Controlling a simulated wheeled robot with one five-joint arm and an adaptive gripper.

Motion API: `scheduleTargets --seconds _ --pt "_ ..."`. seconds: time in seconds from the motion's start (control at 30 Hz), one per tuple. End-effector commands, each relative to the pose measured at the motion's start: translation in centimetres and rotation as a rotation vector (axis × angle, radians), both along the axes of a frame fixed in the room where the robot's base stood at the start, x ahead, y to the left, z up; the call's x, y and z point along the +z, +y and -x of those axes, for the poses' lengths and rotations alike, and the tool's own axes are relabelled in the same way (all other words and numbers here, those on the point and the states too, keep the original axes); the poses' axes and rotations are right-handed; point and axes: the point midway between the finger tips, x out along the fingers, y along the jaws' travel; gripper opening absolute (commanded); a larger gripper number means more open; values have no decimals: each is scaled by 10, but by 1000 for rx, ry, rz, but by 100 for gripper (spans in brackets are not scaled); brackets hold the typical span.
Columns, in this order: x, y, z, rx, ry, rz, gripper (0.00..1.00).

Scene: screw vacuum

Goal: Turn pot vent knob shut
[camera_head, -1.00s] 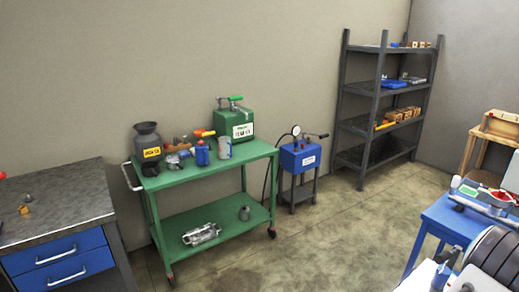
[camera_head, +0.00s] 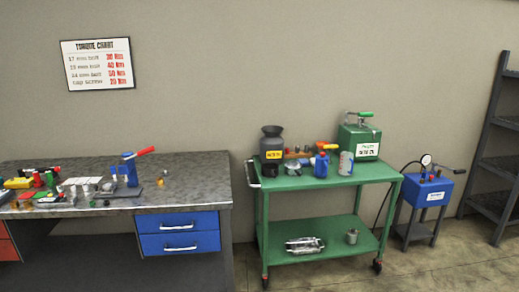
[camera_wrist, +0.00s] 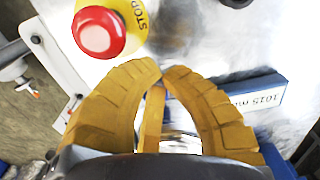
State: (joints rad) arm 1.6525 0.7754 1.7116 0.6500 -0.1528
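I cannot make out a vent knob in either view. A dark pot-like vessel (camera_head: 272,150) with a flared top and a yellow label stands on the left end of the green cart (camera_head: 335,178). A blue unit (camera_head: 427,191) with a round gauge and a side handle stands on a small stand right of the cart. My gripper (camera_wrist: 161,72) shows only in the wrist view, its ribbed yellow fingers drawn together at the tips. I see nothing held at the tips. Its distance from the vessel and the blue unit cannot be told.
The cart also carries a green canister (camera_head: 359,137) and bottles. A cluttered workbench (camera_head: 190,187) is left; a dark shelf (camera_head: 492,160) is right.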

Motion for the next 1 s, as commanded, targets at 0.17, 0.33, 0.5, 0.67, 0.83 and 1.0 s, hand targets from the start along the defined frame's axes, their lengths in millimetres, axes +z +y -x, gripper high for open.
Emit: scheduleTargets --seconds 0.17,0.33,0.5,0.67,0.83,1.0 --pt "-5 3 0 0 -1 -14 0" --pt "-6 2 1 0 -1 -15 0" --pt "-6 1 1 0 -1 -15 0" --pt "-6 -1 2 0 -1 -16 0" --pt "-6 -3 3 0 -1 -15 0" --pt "-5 -5 3 0 -1 -13 0"
